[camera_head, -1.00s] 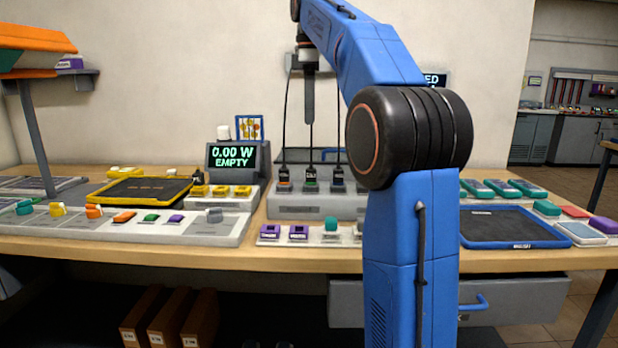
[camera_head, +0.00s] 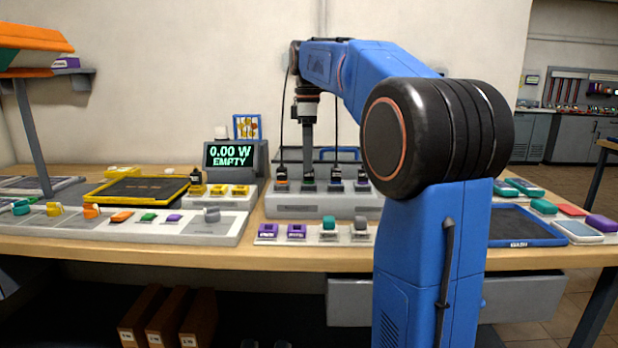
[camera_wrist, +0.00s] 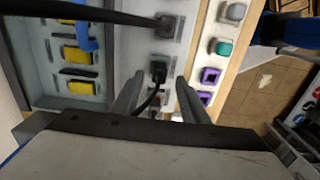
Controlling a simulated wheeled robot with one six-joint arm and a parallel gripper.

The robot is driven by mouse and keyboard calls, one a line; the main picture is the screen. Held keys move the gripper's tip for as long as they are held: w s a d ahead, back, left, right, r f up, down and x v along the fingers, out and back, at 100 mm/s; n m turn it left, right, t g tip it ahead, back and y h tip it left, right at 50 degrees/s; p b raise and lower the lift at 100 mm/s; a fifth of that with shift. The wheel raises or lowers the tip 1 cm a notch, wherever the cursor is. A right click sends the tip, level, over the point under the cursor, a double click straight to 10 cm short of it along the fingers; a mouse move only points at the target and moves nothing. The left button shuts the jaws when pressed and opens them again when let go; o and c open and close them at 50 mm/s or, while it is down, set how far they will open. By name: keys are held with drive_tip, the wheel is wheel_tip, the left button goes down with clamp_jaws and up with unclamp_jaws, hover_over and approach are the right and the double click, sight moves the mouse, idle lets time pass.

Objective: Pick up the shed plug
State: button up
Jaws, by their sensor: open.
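A grey socket block (camera_head: 325,206) stands mid-table with several black corded plugs in a row, marked orange, green and blue at their bases. I cannot read which one is labelled shed. My gripper (camera_head: 309,165) is low over the green-marked plug (camera_head: 308,186), pointing down, and partly hides it. In the wrist view my gripper (camera_wrist: 160,80) is open, with the green-marked plug (camera_wrist: 158,70) and its black cord between the two fingers. I cannot tell whether the fingers touch it. A neighbouring corded plug (camera_wrist: 166,26) stands apart beyond it.
The orange-marked plug (camera_head: 281,184) and blue-marked plug (camera_head: 335,185) stand close on either side. Black cords rise beside my gripper. A strip with purple blocks (camera_head: 296,231) lies in front. A display (camera_head: 231,155) reads 0.00 W EMPTY to the left. A blue-rimmed tray (camera_head: 516,243) lies right.

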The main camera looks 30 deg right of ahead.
sight(309, 178)
wheel_tip(309, 178, down, 4)
drive_tip(key=shift+d+f, duration=0.1)
drive_tip(key=shift+d, duration=0.05)
clamp_jaws()
idle(0.3)
